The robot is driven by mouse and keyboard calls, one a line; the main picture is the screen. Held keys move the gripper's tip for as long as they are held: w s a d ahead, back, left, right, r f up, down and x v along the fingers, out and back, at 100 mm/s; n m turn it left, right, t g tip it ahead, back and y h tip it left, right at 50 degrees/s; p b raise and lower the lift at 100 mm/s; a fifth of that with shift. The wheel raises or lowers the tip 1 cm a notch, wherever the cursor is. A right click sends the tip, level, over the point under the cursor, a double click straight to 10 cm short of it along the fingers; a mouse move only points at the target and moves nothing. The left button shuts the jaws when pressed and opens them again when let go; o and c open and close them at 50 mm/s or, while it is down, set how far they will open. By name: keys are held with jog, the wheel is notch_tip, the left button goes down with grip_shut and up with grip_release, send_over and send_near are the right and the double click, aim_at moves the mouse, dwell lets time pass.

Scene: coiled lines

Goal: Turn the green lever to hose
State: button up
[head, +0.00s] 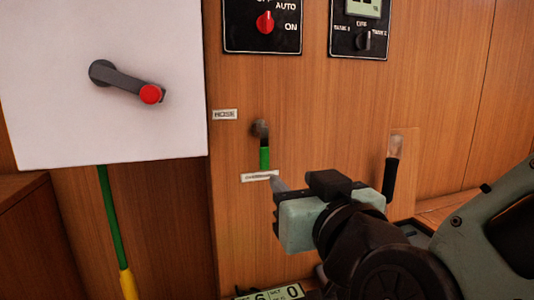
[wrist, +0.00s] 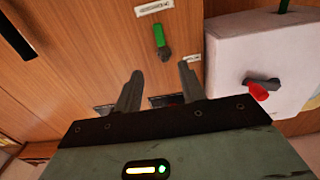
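The green lever (head: 264,157) is on the wood panel, with a dark pivot at its top and its green grip hanging straight down. The grip's end is just above a white label (head: 260,176) too small to read surely in the head view. The HOSE label (head: 224,114) is up and left of the pivot. In the wrist view, which looks upside down, the lever (wrist: 160,40) is ahead of the fingers, its green end upward. My gripper (wrist: 161,72) is open and empty, with its fingers apart and clear of the lever. In the head view my gripper (head: 278,186) is just below and right of the lever.
A white box (head: 60,120) with a red-knobbed crank (head: 150,94) stands out at the left. A green and yellow line (head: 115,230) hangs below it. A black handle (head: 391,170) is on the right, and switch panels (head: 262,25) are above.

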aim_at(265, 154)
jog(key=p+x, duration=0.2)
jog(key=x, duration=1.4)
jog(key=shift+w+a+p, duration=0.1)
jog(key=shift+w+p, duration=0.15)
jog(key=shift+p, duration=0.1)
grip_shut()
